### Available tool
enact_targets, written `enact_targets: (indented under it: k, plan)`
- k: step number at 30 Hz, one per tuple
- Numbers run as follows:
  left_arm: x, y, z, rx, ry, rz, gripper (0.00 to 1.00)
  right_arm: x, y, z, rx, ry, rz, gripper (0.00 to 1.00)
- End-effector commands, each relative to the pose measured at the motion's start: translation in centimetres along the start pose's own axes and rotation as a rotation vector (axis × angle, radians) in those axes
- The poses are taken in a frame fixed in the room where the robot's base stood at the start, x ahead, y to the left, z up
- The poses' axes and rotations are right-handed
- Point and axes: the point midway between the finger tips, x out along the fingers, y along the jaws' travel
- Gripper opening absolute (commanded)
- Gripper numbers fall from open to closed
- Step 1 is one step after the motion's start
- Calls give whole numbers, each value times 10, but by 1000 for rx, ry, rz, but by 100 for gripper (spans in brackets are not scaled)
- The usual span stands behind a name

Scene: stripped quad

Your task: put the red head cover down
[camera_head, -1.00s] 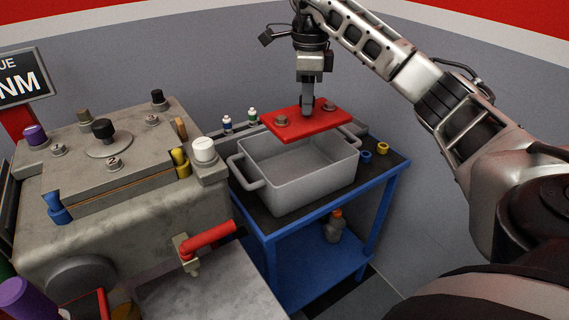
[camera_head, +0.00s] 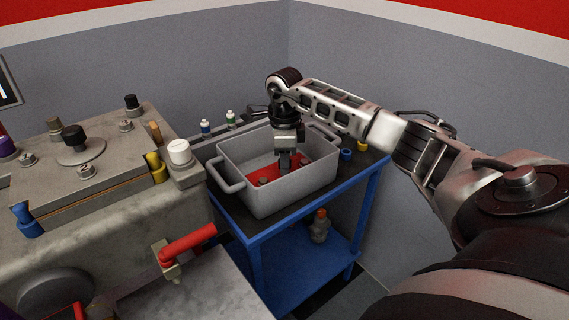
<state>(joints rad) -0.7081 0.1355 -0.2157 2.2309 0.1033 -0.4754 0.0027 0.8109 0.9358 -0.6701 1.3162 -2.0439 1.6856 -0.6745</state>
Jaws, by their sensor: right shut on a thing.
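The red head cover (camera_head: 262,172) is a flat red plate with dark round knobs. It is inside the grey bin (camera_head: 287,193), low between the walls, and the front wall hides part of it. I cannot tell whether it touches the bin floor. My right gripper (camera_head: 285,168) points down into the bin and is shut on the cover. My left gripper is not in view.
The bin stands on a blue cart (camera_head: 254,238) with a dark top. Small white bottles (camera_head: 206,127) and blue and yellow rings (camera_head: 346,154) sit around it. A bottle with an orange cap (camera_head: 319,228) is on the lower shelf. A grey machine block (camera_head: 115,218) stands at left.

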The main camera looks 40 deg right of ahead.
Motion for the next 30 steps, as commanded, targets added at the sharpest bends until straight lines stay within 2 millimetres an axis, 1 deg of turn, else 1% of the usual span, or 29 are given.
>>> enact_targets:
  k: [1, 2, 9, 13, 14, 15, 16, 25, 28, 30]
  plan:
    - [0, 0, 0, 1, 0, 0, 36, 6, 0, 0, 0, -1, 2, 0]
    - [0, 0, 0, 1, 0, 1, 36, 8, 0, 1, 0, -2, 1, 0]
    - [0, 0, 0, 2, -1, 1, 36, 9, 0, 1, 0, -3, -2, 0]
    - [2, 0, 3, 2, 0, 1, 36, 13, 0, 0, 0, -2, -2, 0]
    - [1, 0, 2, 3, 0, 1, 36, 13, 0, 0, 0, -1, 0, 35]
    - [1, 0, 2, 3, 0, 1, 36, 13, 0, 0, 0, 0, 0, 46]
    - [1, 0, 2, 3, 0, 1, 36, 13, 0, 0, 0, 0, 0, 51]
    - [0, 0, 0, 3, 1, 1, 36, 11, 0, 0, 0, 0, 0, 51]
    - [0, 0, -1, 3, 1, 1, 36, 3, 0, 0, -1, -1, -1, 51]
    - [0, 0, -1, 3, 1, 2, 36, -8, -1, 0, 0, -2, -4, 51]
